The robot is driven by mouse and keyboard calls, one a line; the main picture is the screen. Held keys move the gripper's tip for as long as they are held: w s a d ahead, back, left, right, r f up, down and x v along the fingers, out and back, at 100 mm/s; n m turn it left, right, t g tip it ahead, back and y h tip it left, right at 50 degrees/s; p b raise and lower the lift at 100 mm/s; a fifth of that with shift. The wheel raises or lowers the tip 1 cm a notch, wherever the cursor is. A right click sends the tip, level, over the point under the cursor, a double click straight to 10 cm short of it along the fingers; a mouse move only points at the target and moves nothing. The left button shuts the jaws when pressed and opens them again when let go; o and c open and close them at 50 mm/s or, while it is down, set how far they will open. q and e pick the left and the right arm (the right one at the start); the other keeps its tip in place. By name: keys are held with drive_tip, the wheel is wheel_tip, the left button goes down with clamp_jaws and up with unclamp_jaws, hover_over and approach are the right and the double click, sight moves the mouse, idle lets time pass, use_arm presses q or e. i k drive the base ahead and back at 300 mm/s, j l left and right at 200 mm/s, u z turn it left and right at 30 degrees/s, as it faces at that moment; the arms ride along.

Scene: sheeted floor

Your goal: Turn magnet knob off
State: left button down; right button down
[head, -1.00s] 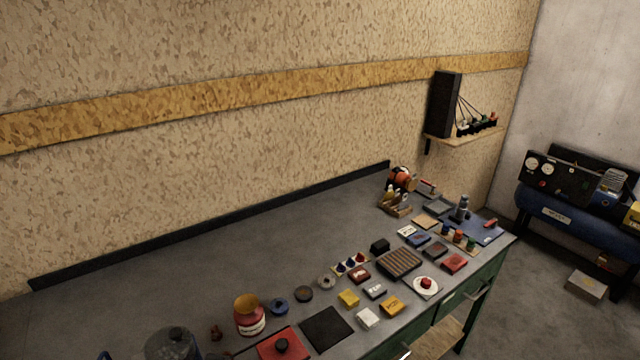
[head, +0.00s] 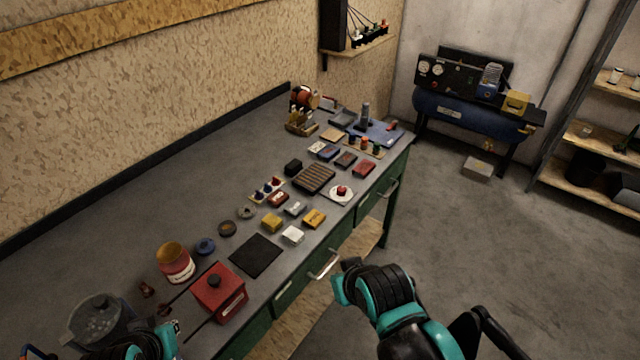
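My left gripper (head: 172,330) is at the bottom left, just left of the box and apart from the knob. Thin dark bars lie beside the box, and I cannot tell whether they are fingers. My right gripper (head: 343,283) is in front of the bench, near a drawer handle, and seems empty. Its finger opening is unclear.
A dark square pad (head: 255,255) lies right of the box. A red jar (head: 174,262) and a grey pot (head: 97,318) stand to its left. Several small blocks and a ribbed brown block (head: 314,178) fill the bench's right side. The bench's back left is clear.

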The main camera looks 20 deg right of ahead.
sight(341, 190)
drive_tip(key=i+l+z, duration=0.2)
drive_tip(key=i+l, duration=0.15)
drive_tip(key=l, duration=0.2)
drive_tip(key=i+l+z, duration=0.15)
drive_tip(key=i+l, duration=0.2)
drive_tip(key=l, duration=0.2)
